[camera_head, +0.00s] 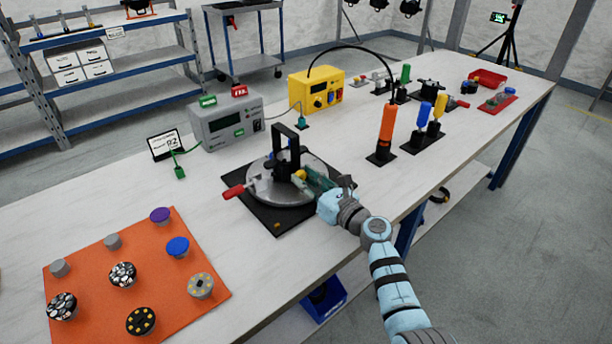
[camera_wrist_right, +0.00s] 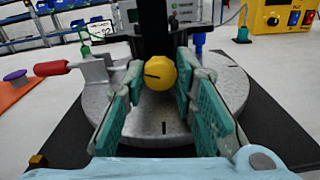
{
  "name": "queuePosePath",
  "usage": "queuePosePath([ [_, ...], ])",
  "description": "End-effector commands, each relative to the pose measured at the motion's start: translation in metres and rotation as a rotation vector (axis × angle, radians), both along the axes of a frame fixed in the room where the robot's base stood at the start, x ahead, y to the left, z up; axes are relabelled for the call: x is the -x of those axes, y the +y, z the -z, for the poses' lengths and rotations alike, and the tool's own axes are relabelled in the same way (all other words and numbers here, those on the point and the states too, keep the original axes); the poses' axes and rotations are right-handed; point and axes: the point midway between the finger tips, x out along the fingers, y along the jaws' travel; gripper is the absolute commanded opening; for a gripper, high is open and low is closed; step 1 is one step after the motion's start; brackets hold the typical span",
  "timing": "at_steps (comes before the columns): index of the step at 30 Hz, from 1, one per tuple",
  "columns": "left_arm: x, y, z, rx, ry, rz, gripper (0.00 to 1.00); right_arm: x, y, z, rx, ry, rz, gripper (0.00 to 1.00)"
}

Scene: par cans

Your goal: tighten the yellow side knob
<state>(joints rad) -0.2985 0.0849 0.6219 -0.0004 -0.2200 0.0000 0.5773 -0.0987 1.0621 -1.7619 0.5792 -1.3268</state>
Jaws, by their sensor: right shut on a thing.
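The yellow side knob (camera_head: 300,174) is on the side of a black upright post (camera_head: 281,158) that stands on a round grey metal plate (camera_head: 265,195). In the right wrist view the yellow knob (camera_wrist_right: 160,72) is round, with a dark line on its face. My right gripper (camera_head: 308,181) reaches in from the right. Its teal fingers (camera_wrist_right: 160,82) are on both sides of the knob and shut on it. The exact finger contact is partly hidden. My left gripper is not in view.
The plate sits on a black mat (camera_head: 285,226), with a red handle (camera_head: 234,191) at its left. A grey meter (camera_head: 225,123) and a yellow box (camera_head: 316,91) stand behind. An orange mat (camera_head: 95,259) with several knobs lies front left. Screwdrivers (camera_head: 386,130) stand to the right.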

Motion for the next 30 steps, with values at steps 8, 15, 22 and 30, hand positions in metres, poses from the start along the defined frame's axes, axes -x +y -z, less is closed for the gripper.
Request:
queuePosePath([
  [8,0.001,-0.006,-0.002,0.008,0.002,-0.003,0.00,0.000,0.000,0.000,-0.026,0.020,-0.001,0.27],
  [15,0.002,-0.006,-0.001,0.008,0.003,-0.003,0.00,0.000,0.000,0.000,-0.025,0.018,-0.001,0.46],
  [22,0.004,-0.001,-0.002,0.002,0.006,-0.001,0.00,0.003,-0.002,0.000,-0.024,0.018,0.000,0.46],
  [30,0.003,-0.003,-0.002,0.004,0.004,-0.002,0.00,0.051,-0.037,0.001,-0.021,0.017,0.001,0.46],
])
